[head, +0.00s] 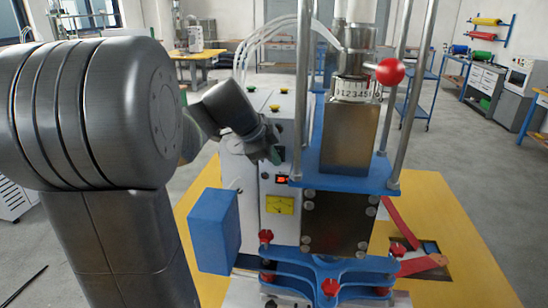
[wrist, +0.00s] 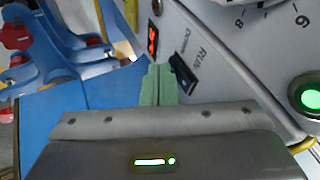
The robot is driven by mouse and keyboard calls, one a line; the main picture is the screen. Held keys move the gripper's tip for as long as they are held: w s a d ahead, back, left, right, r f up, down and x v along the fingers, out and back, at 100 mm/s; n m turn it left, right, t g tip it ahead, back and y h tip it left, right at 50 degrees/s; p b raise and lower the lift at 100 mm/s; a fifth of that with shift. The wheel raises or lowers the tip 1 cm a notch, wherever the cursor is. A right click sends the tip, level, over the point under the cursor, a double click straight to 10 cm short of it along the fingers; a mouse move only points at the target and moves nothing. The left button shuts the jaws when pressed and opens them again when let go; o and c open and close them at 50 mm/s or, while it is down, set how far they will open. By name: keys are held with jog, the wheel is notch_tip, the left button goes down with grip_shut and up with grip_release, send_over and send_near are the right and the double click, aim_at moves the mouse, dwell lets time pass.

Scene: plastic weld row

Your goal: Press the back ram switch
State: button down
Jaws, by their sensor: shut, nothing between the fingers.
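A dark switch (wrist: 183,73) sits on the pale slanted panel in the wrist view, beside a label that seems to read "RAM". My gripper (wrist: 157,70) has green fingers closed together, their tips just left of the switch. I cannot tell whether they touch the panel. In the head view my gripper (head: 274,155) is at the face of the white control box (head: 245,180), above its small red display. The switch cannot be made out there. A lit red display (wrist: 153,40) shows up and left of the switch in the wrist view.
A lit green button (wrist: 311,96) is at the right of the wrist view. The blue press frame (head: 345,172), steel columns and red ball knob (head: 390,71) stand right of my gripper. A blue box (head: 214,232) juts out lower left. The machine stands on a yellow table (head: 455,215).

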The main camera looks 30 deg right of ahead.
jog(key=shift+w+d+f+b, duration=0.1)
jog(key=shift+w+d+b, duration=0.1)
jog(key=shift+b, duration=0.2)
jog(key=shift+r+p, duration=0.35)
jog(key=shift+r, duration=0.5)
jog(key=shift+a, duration=0.1)
jog(key=b+v, duration=0.1)
jog(key=v, duration=1.2)
jog(key=shift+a+r, duration=0.2)
jog(key=shift+r, duration=0.1)
jog(key=shift+s, duration=0.1)
